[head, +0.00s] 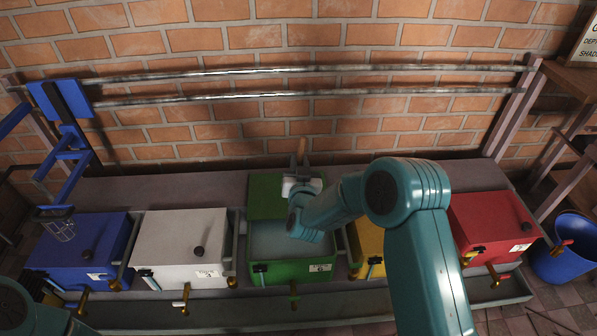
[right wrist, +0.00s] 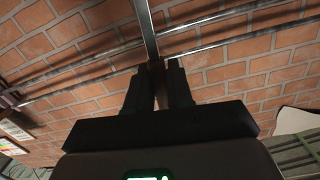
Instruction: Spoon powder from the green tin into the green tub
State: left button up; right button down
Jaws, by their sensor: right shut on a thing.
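The green tub (head: 290,270) stands in the middle of the row with its top open, showing a pale grey surface inside. Its green lid or back panel (head: 262,208) stands behind the opening. My right gripper (head: 301,168) is above the back of the tub, shut on a brown handle (head: 302,152). In the right wrist view, the fingers (right wrist: 158,82) hold this brown handle (right wrist: 158,75), and a grey metal shaft (right wrist: 148,30) extends upward there. The spoon's bowl is not visible. I cannot make out a green tin.
A white box (head: 185,240) and a blue box (head: 80,245) stand left; a yellow box (head: 370,240) and a red box (head: 492,222) stand right. Brass taps line the front. Metal rails (head: 300,95) run along the brick wall. A blue bucket (head: 562,262) stands far right.

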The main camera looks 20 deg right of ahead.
pick_arm(q)
jog(key=w+a+f+t+b, duration=0.1)
jog(key=w+f+b, duration=0.4)
jog(key=f+b, duration=0.5)
jog(key=shift+a+f+t+b, duration=0.3)
jog(key=shift+a+t+b, duration=0.1)
jog(key=shift+t+b, duration=0.1)
pick_arm(e)
notch_tip(320, 180, down, 15)
pick_arm(q)
jog(key=shift+y, duration=0.3)
pick_arm(e)
notch_tip(320, 180, up, 10)
jog(key=p, duration=0.5)
jog(key=shift+a+f+p, duration=0.1)
jog(key=shift+f+p, duration=0.1)
jog(key=shift+p, duration=0.2)
pick_arm(q)
jog(key=s+d+r+g+p, duration=0.1)
jog(key=s+r+p, duration=0.3)
jog(key=r, duration=0.5)
jog(key=shift+s+d+r+g, duration=0.15)
jog(key=shift+s+d+g, duration=0.15)
jog(key=shift+s+g, duration=0.15)
pick_arm(e)
jog(key=shift+r, duration=3.6)
